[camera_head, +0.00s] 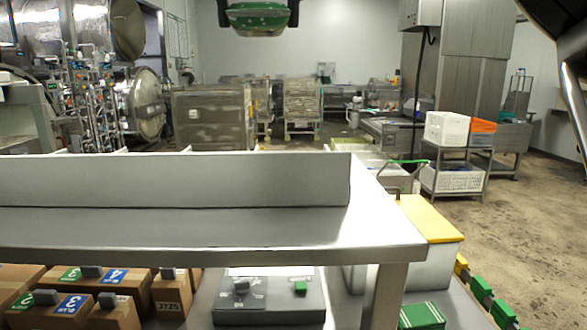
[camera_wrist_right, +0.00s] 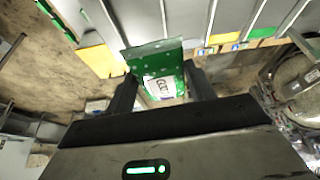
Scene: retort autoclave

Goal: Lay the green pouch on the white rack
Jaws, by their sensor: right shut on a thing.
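My right gripper (camera_head: 258,8) is at the top centre of the head view, partly cut off by the frame edge. It is shut on the green pouch (camera_head: 260,22), held up in the air above the steel shelf. In the right wrist view the pouch (camera_wrist_right: 156,62) is green with a white label and dark print, between the two dark fingers (camera_wrist_right: 160,92). I cannot clearly identify the white rack in these views. My left gripper is not in view.
A steel shelf (camera_head: 200,228) with a raised back plate (camera_head: 170,180) spans the near left. Below it are cardboard boxes (camera_head: 117,312), a grey control box (camera_head: 270,300) and a green box (camera_head: 421,316). A yellow-topped bin (camera_head: 430,220) stands right. Open floor (camera_head: 530,225) lies farther right.

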